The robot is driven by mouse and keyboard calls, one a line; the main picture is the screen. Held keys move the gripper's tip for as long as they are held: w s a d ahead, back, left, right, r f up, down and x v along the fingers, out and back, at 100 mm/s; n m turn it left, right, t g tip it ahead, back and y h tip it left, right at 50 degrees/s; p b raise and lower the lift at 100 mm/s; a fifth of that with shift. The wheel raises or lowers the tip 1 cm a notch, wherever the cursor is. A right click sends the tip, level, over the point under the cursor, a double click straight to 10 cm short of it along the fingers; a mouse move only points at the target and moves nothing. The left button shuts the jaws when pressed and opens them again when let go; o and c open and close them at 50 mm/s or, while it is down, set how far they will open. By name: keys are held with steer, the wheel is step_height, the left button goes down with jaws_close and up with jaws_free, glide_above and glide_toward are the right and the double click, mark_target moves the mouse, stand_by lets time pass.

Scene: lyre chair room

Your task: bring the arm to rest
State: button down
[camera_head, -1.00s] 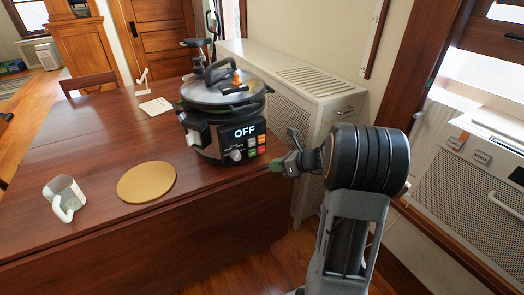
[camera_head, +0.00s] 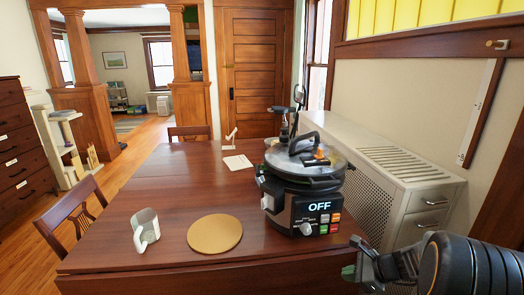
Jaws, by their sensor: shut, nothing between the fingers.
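My gripper (camera_head: 356,268) is at the lower right in the head view, with my arm reaching in from the right edge. It is shut and empty. It is just off the right front edge of the wooden table (camera_head: 180,188), in front of and below the pressure cooker. The pressure cooker (camera_head: 285,212) stands upright on the table with its lid on, and its display reads OFF. The gripper appears apart from the cooker. Most of my arm is cut off by the frame.
A white sheet (camera_head: 238,162) lies farther back. A white radiator cover (camera_head: 395,180) runs along the right wall. A wooden chair (camera_head: 68,215) stands at the left.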

steer(key=s+a+r+n+g+h+p, duration=0.1)
steer(key=s+a+r+n+h+p, duration=0.3)
steer(key=s+r+n+p, duration=0.3)
steer(key=s+a+r+n+h+p, duration=0.3)
steer(key=s+a+r+n+p, duration=0.3)
steer(key=r+n, duration=0.9)
steer(key=shift+s+a+r+g+h+p, duration=0.15)
steer(key=shift+s+r+g+h+p, duration=0.25)
steer(key=shift+s+r, duration=0.4)
steer(key=shift+s+f, duration=0.1)
